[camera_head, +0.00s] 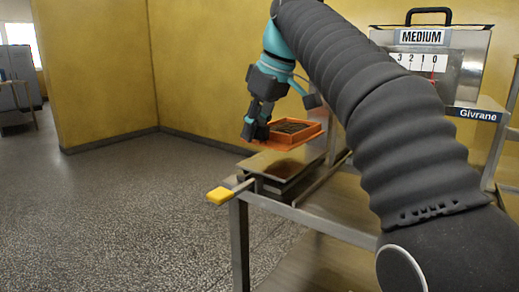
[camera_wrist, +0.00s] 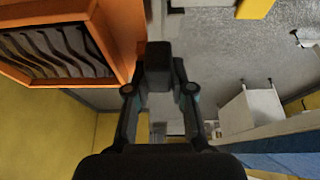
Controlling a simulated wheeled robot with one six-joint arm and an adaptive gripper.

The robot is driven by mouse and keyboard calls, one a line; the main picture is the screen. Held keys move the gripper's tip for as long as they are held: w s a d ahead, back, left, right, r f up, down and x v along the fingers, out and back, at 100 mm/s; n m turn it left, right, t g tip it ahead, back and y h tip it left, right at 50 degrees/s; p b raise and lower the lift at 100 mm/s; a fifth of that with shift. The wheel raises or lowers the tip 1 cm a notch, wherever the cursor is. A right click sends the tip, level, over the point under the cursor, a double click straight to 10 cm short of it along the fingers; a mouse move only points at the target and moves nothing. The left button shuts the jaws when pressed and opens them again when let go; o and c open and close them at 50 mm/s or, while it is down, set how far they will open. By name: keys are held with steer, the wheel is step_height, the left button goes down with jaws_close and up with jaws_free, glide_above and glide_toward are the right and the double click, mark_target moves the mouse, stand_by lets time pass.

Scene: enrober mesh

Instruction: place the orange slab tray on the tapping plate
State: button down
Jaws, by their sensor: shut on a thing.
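The orange slab tray (camera_head: 312,135) is in the air over the metal table, with dark ribbed contents inside its raised rim. In the wrist view the tray (camera_wrist: 122,30) fills the upper left, its dark wavy contents showing. My gripper (camera_head: 254,132) is shut on the tray's flat orange edge at its left end; the wrist view shows my gripper (camera_wrist: 158,75) beside the tray wall. The tapping plate, seemingly the flat metal plate (camera_head: 262,162) at the table's near left end, is below the tray with a visible gap. The tray looks about level.
A yellow-ended lever (camera_head: 219,195) sticks out left of the plate, beyond the table edge. A steel machine (camera_head: 468,62) with a "MEDIUM" dial stands at the back right. My arm hides much of the table's right part. Open speckled floor (camera_head: 130,210) lies left.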

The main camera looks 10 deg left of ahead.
steer(key=shift+f, duration=1.1)
step_height(320, 180, down, 3)
steer(key=shift+r+b, duration=0.1)
steer(key=shift+b, duration=1)
steer(key=shift+r, duration=0.1)
steer(key=c, duration=1)
jaws_free()
steer(key=p+v, duration=0.2)
steer(key=v, duration=1)
